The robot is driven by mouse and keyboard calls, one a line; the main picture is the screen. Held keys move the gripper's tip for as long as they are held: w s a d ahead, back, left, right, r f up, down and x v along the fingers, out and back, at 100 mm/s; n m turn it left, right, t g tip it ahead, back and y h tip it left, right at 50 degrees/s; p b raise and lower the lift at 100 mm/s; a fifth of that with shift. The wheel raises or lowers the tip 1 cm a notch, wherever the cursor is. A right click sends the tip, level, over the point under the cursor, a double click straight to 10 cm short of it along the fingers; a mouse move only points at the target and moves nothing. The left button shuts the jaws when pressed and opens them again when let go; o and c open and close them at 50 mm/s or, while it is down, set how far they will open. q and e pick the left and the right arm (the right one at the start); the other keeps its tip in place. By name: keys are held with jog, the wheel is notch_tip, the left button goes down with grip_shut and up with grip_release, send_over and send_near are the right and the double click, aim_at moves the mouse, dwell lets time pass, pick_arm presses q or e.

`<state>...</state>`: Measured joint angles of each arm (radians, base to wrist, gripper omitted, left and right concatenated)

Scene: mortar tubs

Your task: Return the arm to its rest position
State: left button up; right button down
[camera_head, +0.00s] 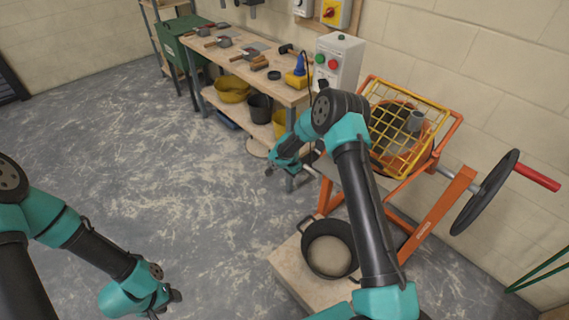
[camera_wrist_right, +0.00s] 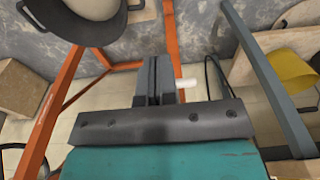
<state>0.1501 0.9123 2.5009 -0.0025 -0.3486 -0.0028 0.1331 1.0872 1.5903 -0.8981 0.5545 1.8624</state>
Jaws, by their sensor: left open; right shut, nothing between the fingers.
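My right arm comes in from the lower right in the head view and bends over in front of the mixer. Its gripper (camera_head: 270,171) hangs left of the mixer frame, in front of the workbench. In the right wrist view the right gripper (camera_wrist_right: 158,62) has its fingers together with nothing between them. My left arm is at the lower left of the head view. Its gripper (camera_head: 172,302) points over the bare floor near the bottom edge, open and small in view, with nothing seen in it.
An orange mixer (camera_head: 437,208) with a yellow grid guard (camera_head: 395,140) stands right of my right arm. A black tub (camera_head: 329,248) sits on a wooden platform (camera_head: 290,262) by the forearm. A workbench (camera_head: 222,58) holds tools. The left floor is clear.

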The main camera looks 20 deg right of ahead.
jog(key=s+a+n+y, duration=0.1)
jog(key=s+a+n, duration=0.2)
jog(key=s, duration=0.8)
jog(key=s+a+n+y, duration=0.2)
jog(key=s+n, duration=0.3)
jog(key=s, duration=0.7)
jog(key=s+a+n+y, duration=0.1)
jog(key=s+a+n, duration=0.3)
jog(key=s, duration=0.7)
jog(key=shift+s+r+y, duration=0.25)
jog(key=shift+r+y, duration=0.15)
